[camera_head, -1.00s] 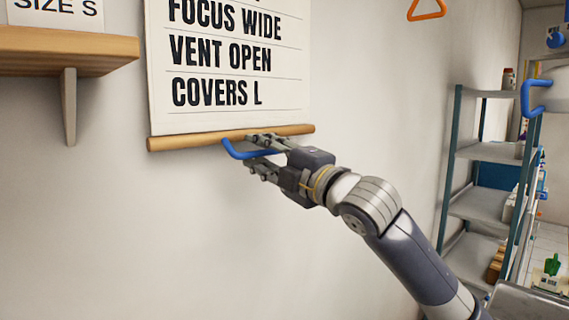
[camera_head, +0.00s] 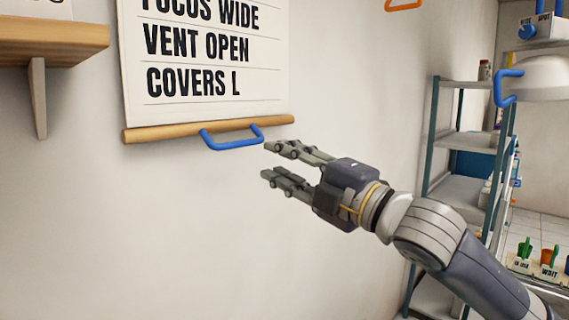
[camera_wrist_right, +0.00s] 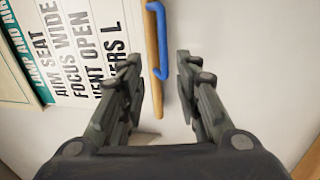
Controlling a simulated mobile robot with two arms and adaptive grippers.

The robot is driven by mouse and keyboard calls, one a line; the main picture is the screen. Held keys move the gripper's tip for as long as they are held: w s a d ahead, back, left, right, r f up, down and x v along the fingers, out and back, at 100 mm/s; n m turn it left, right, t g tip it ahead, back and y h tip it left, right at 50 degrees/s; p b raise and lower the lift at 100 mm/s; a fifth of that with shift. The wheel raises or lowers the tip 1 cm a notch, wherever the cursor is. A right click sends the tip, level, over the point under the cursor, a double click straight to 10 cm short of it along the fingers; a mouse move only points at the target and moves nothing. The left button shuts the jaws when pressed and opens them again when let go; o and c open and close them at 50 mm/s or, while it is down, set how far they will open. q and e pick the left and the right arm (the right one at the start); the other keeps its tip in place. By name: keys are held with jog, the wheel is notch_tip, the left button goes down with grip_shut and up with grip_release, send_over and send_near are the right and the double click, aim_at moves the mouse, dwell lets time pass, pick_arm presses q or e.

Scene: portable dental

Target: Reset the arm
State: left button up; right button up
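My right gripper (camera_head: 268,160) is open and empty in the head view, its fingers pointing left, a little right of and below a blue handle. The blue handle (camera_head: 232,142) is fixed to the wooden rod (camera_head: 190,129) at the bottom of a hanging white chart (camera_head: 210,85) with black lettering. In the right wrist view, the two fingers (camera_wrist_right: 160,82) are spread apart, with nothing held between them. The blue handle (camera_wrist_right: 158,38) and rod (camera_wrist_right: 152,65) lie beyond the fingertips there. My left gripper is not in view.
A wooden wall shelf (camera_head: 55,42) juts out at the upper left. A metal shelving rack (camera_head: 462,190) stands at the right, near a lamp with a blue handle (camera_head: 508,88). An orange handle (camera_head: 404,4) shows at the top. The wall below the chart is clear.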

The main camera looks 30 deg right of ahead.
dwell(0.3)
